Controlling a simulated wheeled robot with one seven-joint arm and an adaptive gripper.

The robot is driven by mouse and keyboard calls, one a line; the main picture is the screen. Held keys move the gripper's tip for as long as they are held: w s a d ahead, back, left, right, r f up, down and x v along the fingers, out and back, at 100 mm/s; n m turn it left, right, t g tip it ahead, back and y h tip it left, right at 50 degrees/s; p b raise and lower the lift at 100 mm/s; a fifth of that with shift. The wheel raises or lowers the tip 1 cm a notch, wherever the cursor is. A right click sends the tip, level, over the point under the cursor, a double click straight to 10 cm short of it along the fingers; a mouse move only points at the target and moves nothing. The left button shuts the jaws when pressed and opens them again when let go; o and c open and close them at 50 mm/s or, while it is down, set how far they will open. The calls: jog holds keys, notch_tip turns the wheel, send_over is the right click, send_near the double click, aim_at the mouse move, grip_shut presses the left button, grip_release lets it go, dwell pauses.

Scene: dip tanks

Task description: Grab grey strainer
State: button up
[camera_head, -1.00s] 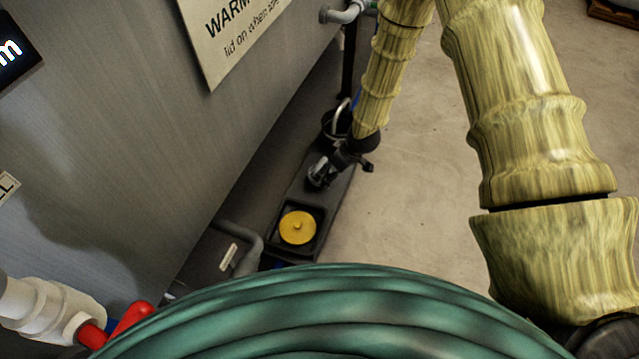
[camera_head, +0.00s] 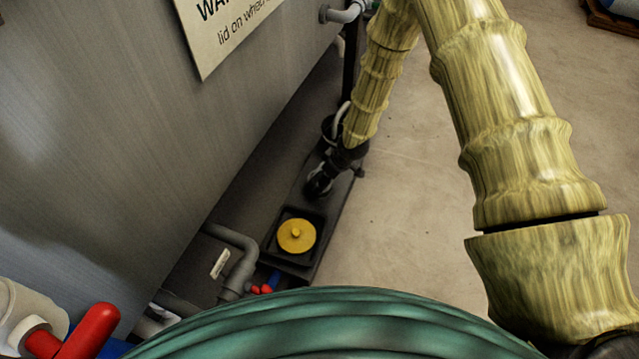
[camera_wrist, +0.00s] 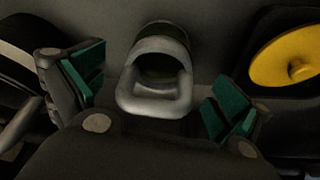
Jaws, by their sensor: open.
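The grey strainer (camera_wrist: 157,88) shows in the middle of the wrist view as a short hollow grey piece with a thick rounded loop towards me. My gripper (camera_wrist: 155,95) is open, with one green-padded finger to the left of the strainer and one to the right. A gap shows on both sides, and neither pad appears to touch it. In the head view my gripper (camera_head: 322,181) is low over the dark narrow platform (camera_head: 322,217). There it hides most or all of the strainer.
A yellow round lid (camera_head: 297,235) sits in a dark square tray nearer to me; it also shows in the wrist view (camera_wrist: 290,62). A dark bucket (camera_head: 329,127) stands beyond my gripper. The grey tank wall (camera_head: 130,130) and a grey pipe (camera_head: 238,262) are left. Open floor lies right.

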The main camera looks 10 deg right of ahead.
aim_at(321, 182)
jog(key=shift+b+x, duration=1.85)
jog(key=shift+x, duration=0.75)
jog(key=shift+a+r, duration=0.1)
jog(key=shift+r, duration=0.05)
jog(key=shift+c, duration=0.2)
jog(key=c, duration=0.9)
